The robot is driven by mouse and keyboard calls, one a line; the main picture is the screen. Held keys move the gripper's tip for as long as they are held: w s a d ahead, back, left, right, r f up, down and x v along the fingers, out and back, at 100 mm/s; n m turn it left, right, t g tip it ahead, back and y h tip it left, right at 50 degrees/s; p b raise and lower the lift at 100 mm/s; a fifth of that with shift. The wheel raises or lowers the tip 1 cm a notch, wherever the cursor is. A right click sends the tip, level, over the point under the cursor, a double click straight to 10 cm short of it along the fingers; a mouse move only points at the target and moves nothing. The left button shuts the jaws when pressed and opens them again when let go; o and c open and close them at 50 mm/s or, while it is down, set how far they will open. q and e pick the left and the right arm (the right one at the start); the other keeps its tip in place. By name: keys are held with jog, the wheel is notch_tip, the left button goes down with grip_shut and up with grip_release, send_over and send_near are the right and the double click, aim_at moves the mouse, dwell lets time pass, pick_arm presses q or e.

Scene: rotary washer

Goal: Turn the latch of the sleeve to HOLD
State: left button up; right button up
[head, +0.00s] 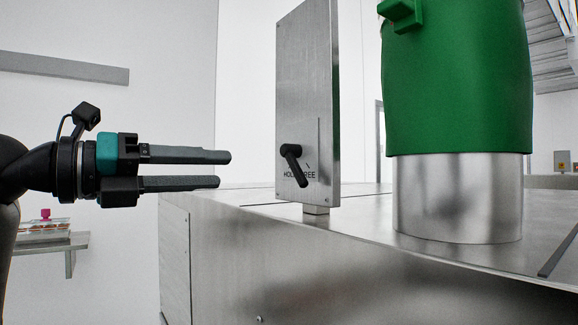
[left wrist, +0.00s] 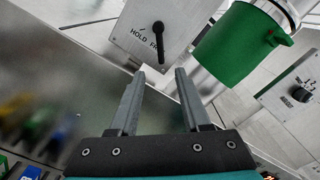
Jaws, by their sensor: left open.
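The latch is a black lever (head: 293,165) on an upright metal plate (head: 303,80). Its arm slants down and to the right, covering part of the lettering between HOLD and FREE. In the left wrist view the lever (left wrist: 159,41) shows beside the HOLD lettering. The green sleeve (head: 455,90) sits on a shiny metal cylinder (head: 458,200), right of the plate. It also shows in the left wrist view (left wrist: 236,46). My left gripper (head: 225,170) is open and empty, left of the plate, its fingers pointing toward the lever without touching it. My right gripper is out of view.
The plate stands near the edge of a metal bench (head: 350,255). A second panel with a black knob (left wrist: 300,94) shows at right in the left wrist view. A small shelf (head: 50,240) holds a tray at left. Free air lies between my fingers and the plate.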

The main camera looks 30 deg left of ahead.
aim_at(293, 170)
pick_arm(q)
jog(key=p+x, duration=0.5)
jog(key=x, duration=0.6)
jog(key=shift+w+d+r+p, duration=0.1)
jog(key=shift+w+r+p, duration=0.1)
jog(key=shift+p, duration=0.2)
jog(key=shift+p+x, duration=0.4)
jog(key=shift+x, duration=0.5)
jog(key=shift+f, duration=0.15)
grip_shut()
